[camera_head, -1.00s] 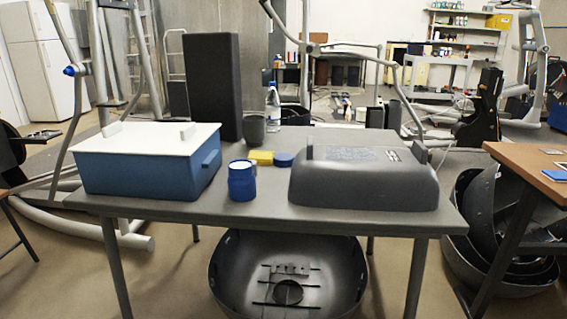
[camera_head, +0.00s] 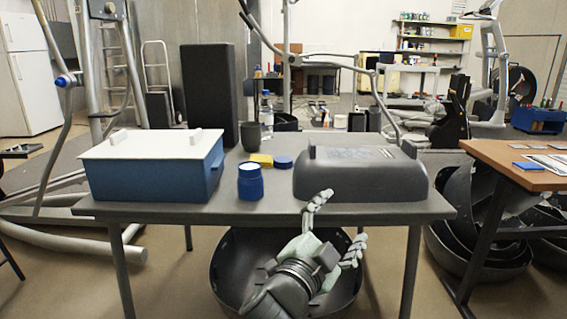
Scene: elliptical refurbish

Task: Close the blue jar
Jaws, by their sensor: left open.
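The blue jar (camera_head: 250,185) stands upright on the grey table (camera_head: 230,212), left of its middle. Its top looks white; I cannot tell whether that is an opening or its contents. A round blue lid (camera_head: 283,162) lies flat on the table behind and to the right of the jar, apart from it. My left gripper (camera_head: 340,222) is open and empty, with its two fingers spread. It shows in front of the table's front edge, to the right of the jar and lower in the picture. My right gripper is not in view.
A blue box with a white lid (camera_head: 150,145) stands left of the jar. A grey rounded cover (camera_head: 360,178) lies to the right. A yellow block (camera_head: 261,159), a dark cup (camera_head: 251,137) and a tall black box (camera_head: 208,95) are behind. A big bowl (camera_head: 228,270) sits below.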

